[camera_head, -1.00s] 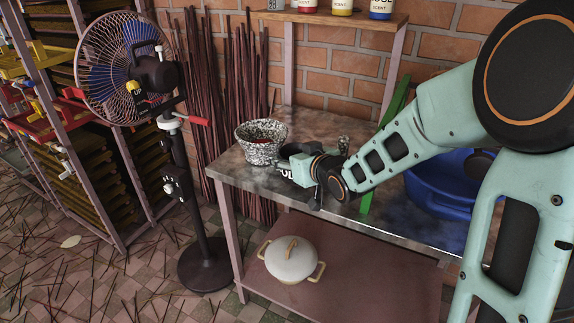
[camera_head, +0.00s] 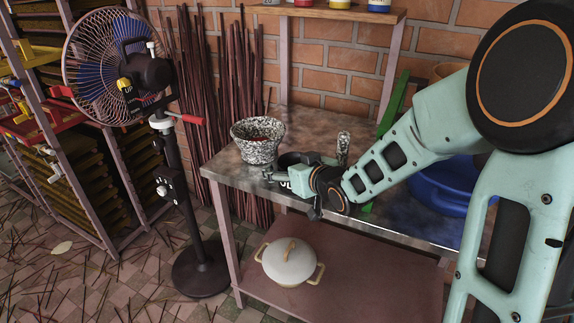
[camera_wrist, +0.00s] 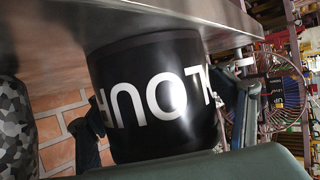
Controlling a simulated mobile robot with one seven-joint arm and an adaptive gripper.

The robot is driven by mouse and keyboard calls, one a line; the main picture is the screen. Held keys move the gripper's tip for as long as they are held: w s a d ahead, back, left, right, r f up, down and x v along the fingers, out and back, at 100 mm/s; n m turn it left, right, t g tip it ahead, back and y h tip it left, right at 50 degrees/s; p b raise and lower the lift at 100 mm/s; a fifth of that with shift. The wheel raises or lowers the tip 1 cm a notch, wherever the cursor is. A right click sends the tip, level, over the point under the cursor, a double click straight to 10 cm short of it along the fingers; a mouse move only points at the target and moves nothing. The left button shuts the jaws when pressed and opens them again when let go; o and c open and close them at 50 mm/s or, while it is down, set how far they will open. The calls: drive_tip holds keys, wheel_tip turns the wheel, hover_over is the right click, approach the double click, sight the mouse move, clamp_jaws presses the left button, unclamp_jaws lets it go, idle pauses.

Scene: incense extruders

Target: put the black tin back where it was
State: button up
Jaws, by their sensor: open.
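The black tin (camera_wrist: 150,110) with large white letters fills the middle of the wrist view, which is upside down. Its base appears to rest on the metal tabletop (camera_wrist: 150,18). My gripper (camera_wrist: 162,125) is open, with one finger on each side of the tin. In the head view, my gripper (camera_head: 300,174) is low over the table, left of a speckled cylinder (camera_head: 343,148).
A speckled pot (camera_head: 257,146) stands just left of my gripper. A blue basin (camera_head: 440,190) and a green strip (camera_head: 392,105) are to the right. A standing fan (camera_head: 118,70) is beside the table's left end. A white lidded pot (camera_head: 288,262) sits on the lower shelf.

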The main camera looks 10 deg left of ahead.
drive_tip(key=shift+r, duration=0.25)
drive_tip(key=p+v, duration=0.4)
drive_tip(key=v, duration=0.6)
drive_tip(key=shift+s+d+r, duration=0.2)
drive_tip(key=shift+d, duration=0.05)
drive_tip(key=shift+s+d+r, duration=0.1)
drive_tip(key=shift+s+d, duration=0.2)
drive_tip(key=shift+s, duration=0.3)
